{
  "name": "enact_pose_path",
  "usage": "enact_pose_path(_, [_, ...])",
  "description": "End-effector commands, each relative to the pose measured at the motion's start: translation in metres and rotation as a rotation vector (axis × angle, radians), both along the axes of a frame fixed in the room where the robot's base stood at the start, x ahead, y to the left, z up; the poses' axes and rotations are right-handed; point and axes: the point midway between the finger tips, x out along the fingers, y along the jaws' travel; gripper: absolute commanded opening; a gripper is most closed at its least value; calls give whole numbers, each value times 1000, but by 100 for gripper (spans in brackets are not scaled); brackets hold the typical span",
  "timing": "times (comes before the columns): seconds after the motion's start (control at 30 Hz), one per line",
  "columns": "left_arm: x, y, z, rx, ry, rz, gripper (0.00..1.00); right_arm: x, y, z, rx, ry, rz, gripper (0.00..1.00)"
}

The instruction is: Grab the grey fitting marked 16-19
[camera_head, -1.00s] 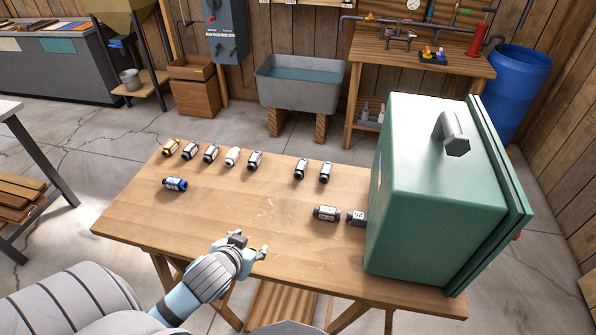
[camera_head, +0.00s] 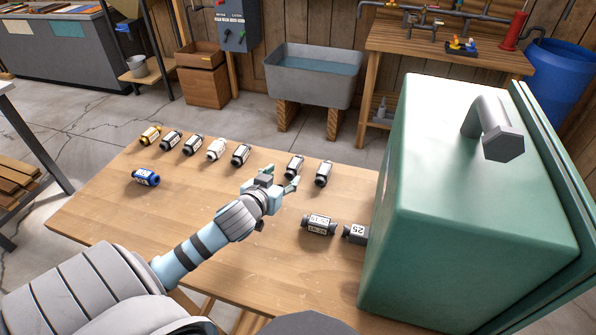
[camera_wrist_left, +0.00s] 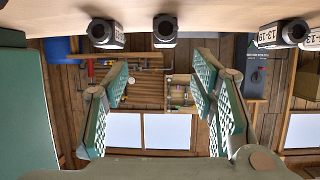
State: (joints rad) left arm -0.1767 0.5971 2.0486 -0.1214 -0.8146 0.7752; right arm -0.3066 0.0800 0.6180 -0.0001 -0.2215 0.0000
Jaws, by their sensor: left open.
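My left gripper (camera_head: 278,178) is open and empty above the table, just short of the back row of fittings; its spread fingers show in the left wrist view (camera_wrist_left: 163,110). Near it in that row are a grey fitting (camera_head: 241,154) on its left and two dark-ended fittings (camera_head: 294,167) and (camera_head: 323,173) ahead and right. The left wrist view shows a labelled fitting (camera_wrist_left: 272,36) whose marking seems to end in 19, too small to be sure. Another dark grey labelled fitting (camera_head: 318,225) lies nearer the green box. I cannot tell which is marked 16-19.
A large green box (camera_head: 460,190) covers the table's right end, beside a fitting marked 25 (camera_head: 355,233). A blue fitting (camera_head: 145,177) lies at the left, and several more stand in the back row. The table's (camera_head: 130,225) left middle is clear.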

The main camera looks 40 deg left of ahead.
Motion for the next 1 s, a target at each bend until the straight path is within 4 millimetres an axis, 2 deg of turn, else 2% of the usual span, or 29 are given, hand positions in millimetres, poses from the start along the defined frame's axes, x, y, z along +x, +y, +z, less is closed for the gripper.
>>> enact_pose_path(0.03, [12, 4, -9, -4, -3, 5, 52, 0, 0, -9, 0, -1, 0, 40])
enact_pose_path(0.1, [27, 10, -16, -2, -2, 7, 52, 1, 0, -14, 0, -2, 0, 40])
enact_pose_path(0.33, [55, 19, -26, -1, 0, 5, 52, 5, 1, -24, 1, -9, 0, 40])
enact_pose_path(0.5, [85, 29, -37, -2, -1, 3, 52, 6, 1, -37, 1, -10, 0, 40])
enact_pose_path(0.6, [93, 31, -39, -1, 1, 0, 52, 6, 1, -39, 1, -10, 0, 40])
enact_pose_path(0.77, [93, 30, -38, 0, 1, -1, 52, 7, 1, -37, 1, -11, 0, 40])
enact_pose_path(1.0, [93, 30, -38, 0, 1, -1, 15, 6, 1, -37, 1, -11, 0, 40])
